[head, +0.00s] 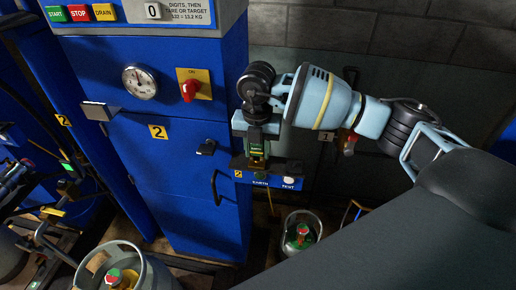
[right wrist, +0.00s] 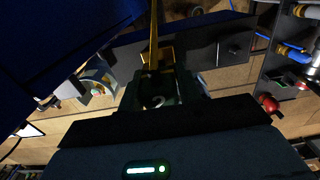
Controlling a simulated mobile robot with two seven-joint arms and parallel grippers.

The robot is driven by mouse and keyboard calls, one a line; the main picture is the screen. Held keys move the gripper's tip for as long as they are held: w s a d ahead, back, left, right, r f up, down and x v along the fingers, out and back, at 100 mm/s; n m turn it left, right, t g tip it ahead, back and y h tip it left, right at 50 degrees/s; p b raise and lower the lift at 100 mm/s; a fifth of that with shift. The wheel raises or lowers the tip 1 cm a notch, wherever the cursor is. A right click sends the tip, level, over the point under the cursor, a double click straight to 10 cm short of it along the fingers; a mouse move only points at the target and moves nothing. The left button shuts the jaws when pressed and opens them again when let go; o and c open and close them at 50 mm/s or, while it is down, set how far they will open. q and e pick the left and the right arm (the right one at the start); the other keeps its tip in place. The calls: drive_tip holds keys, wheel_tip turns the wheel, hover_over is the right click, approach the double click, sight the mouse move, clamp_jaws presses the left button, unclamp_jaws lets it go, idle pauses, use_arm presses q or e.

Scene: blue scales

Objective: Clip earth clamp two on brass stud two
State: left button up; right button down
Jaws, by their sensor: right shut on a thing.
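My right gripper (head: 257,158) comes in from the right, in front of the blue cabinet's right side. It is shut on earth clamp two (head: 257,146), a dark clamp with green and yellow parts. The clamp is directly over the blue earth box (head: 268,181), marked "2", "EARTH" and "TEST". I cannot make out brass stud two separately, nor whether the clamp touches it. My left gripper is not in view.
The tall blue cabinet (head: 180,185) with a gauge (head: 140,81), red knob (head: 190,87) and handle stands left of the gripper. A gas cylinder (head: 302,232) stands below; another cylinder (head: 122,272) is at the lower left. A grey wall is behind.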

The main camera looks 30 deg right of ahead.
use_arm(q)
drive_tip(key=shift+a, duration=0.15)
use_arm(e)
drive_tip(key=shift+f, duration=0.1)
idle(0.3)
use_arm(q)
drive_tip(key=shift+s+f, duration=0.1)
use_arm(e)
drive_tip(key=shift+f, duration=0.5)
drive_tip(key=c, duration=0.9)
unclamp_jaws()
wheel_tip(320, 180, up, 7)
drive_tip(key=shift+r, duration=0.1)
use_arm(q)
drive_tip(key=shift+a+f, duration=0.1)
use_arm(e)
drive_tip(key=shift+r, duration=0.3)
